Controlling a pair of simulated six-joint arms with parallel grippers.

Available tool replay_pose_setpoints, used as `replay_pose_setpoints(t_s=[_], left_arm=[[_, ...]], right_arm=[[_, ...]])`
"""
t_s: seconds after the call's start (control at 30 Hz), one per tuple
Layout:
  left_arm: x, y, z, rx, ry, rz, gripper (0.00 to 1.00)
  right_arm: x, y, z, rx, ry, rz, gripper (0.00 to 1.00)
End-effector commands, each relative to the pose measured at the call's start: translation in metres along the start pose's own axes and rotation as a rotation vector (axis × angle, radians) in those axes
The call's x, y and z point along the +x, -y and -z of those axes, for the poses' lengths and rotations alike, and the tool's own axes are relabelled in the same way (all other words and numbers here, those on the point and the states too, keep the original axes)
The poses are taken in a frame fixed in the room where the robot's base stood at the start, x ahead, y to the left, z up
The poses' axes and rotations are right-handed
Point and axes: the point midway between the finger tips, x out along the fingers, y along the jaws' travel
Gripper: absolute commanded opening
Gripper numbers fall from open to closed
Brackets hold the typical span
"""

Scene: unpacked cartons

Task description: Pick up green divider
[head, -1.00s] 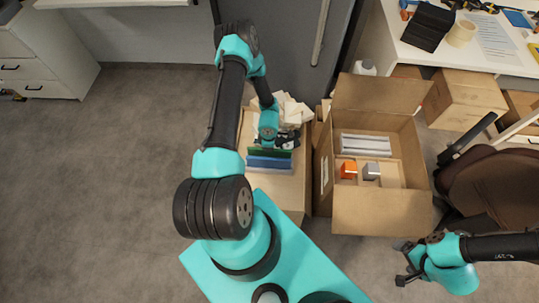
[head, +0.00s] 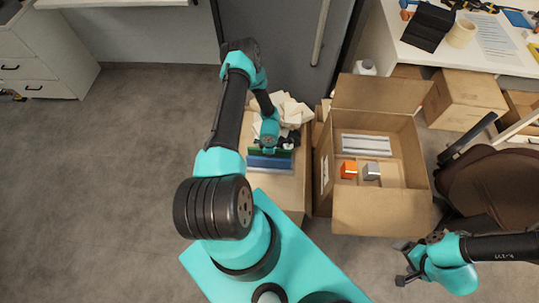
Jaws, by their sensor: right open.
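The green divider (head: 257,152) is a thin strip upright at the left carton, just behind a blue divider (head: 270,163). My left gripper (head: 277,143) is directly over the green divider, pointing down. It hides part of the divider's top edge, and I cannot tell whether its fingers are around it or shut. My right gripper (head: 400,263) is open and empty at the lower right, in front of the open carton and well away from the dividers.
An open carton (head: 380,213) holds an orange block (head: 348,170), a grey block (head: 371,171) and grey slats (head: 366,145). Crumpled paper (head: 291,110) lies behind my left gripper. A brown chair (head: 492,192) stands at right.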

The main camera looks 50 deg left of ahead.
Motion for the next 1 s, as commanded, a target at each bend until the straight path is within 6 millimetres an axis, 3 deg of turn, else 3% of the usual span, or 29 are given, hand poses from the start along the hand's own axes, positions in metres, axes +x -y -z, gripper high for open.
replay_pose_setpoints(t_s=[0.53, 0.83, 1.0], left_arm=[[0.0033, -0.0001, 0.0001, 0.000, 0.000, 0.000, 0.30], [0.0032, -0.0001, 0.0001, 0.000, 0.000, 0.000, 0.01], [0.0031, -0.0002, 0.0001, -0.001, 0.000, 0.000, 0.00]], right_arm=[[0.0000, 0.0000, 0.0000, 0.000, 0.000, 0.000, 0.84], [0.0000, 0.0000, 0.0000, 0.000, 0.000, 0.000, 0.84], [0.0000, 0.0000, 0.0000, 0.000, 0.000, 0.000, 0.84]])
